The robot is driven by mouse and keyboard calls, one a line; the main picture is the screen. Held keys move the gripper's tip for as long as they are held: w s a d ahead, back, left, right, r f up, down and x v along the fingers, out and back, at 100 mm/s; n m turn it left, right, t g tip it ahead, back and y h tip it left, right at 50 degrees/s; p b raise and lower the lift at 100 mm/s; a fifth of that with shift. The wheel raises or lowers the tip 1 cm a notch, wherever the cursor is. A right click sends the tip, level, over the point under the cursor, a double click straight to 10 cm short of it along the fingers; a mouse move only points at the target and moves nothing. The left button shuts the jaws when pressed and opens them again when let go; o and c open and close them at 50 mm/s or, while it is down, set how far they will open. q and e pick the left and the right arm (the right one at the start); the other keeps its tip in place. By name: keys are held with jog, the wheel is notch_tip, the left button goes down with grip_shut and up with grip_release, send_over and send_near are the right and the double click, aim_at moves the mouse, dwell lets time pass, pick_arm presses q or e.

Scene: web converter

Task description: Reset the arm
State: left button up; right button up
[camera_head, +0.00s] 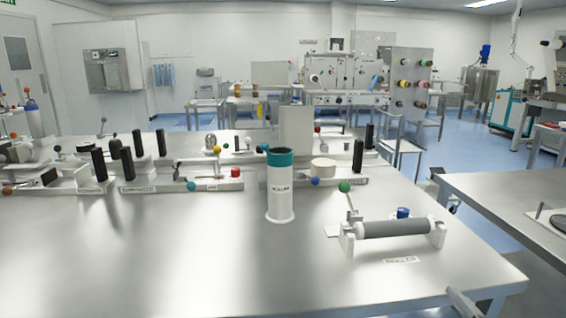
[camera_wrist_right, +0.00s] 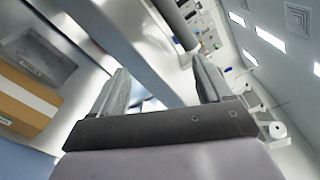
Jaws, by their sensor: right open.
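My right gripper (camera_wrist_right: 160,88) shows in the right wrist view with its two fingers spread apart. Nothing is between the fingers, and the view is tilted, with ceiling lights at the upper right. In the head view, only a small piece at the bottom right edge may be part of my right arm; the gripper itself is not clear there. My left arm and left gripper do not show in either view.
A steel table (camera_head: 180,265) fills the front, its near part bare. A white cylinder with a teal top (camera_head: 280,200) stands upright on it. A grey roller (camera_head: 394,229) rests on white supports at the right. Fixtures with black posts (camera_head: 127,163) line the back.

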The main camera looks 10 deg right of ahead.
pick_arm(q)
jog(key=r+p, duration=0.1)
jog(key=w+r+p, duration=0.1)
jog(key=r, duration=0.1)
pick_arm(e)
jog(key=s+a+f+n+g+y, duration=0.2)
jog(key=s+a+f+n, duration=0.3)
jog(key=f+n, duration=0.5)
jog(key=s+a+f+n+g+y, duration=0.2)
jog(key=s+a+f+n+g, duration=0.3)
jog(key=a+f+n, duration=0.5)
jog(key=f+n, duration=0.1)
jog(key=n, duration=0.5)
jog(key=shift+a+n, duration=0.25)
jog(key=shift+n, duration=0.15)
jog(key=shift+f, duration=0.1)
